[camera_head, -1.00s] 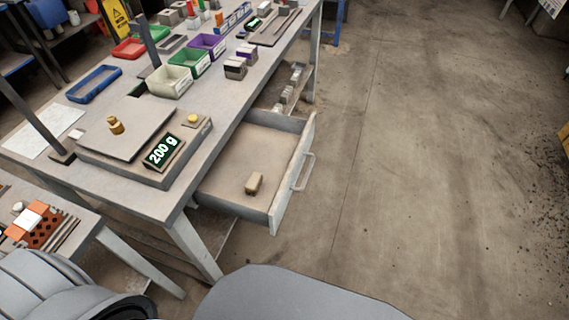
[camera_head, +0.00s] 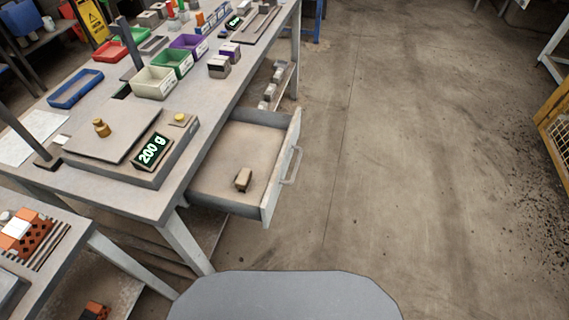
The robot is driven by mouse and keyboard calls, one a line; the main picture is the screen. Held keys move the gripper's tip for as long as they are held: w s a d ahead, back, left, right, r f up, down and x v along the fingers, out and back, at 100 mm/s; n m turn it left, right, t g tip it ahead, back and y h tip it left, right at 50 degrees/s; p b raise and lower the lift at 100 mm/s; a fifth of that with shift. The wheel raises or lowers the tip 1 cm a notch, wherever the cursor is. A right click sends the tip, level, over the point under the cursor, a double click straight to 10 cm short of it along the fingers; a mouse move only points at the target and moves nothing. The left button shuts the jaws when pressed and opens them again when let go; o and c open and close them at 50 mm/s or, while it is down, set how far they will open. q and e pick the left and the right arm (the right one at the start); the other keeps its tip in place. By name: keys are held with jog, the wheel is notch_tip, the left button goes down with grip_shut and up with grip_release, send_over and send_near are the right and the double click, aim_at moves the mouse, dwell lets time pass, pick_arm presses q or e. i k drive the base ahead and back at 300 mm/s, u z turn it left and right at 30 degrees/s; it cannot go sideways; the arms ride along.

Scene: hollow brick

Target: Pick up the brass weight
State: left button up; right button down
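The brass weight (camera_head: 101,127) is a small golden cylinder with a knob, standing upright on the flat plate of a grey scale (camera_head: 112,137) on the workbench at the left. The scale's display (camera_head: 151,151) reads "200 g".
Coloured bins (camera_head: 155,82) and a blue tray (camera_head: 76,88) stand farther back on the bench (camera_head: 150,205). A smaller table with bricks (camera_head: 30,236) is at lower left.

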aim_at(103, 130)
jog(key=u, duration=1.35)
jog(key=k, duration=1.1)
jog(key=z, duration=1)
jog(key=i, duration=1.85)
jog(key=u, duration=0.9)
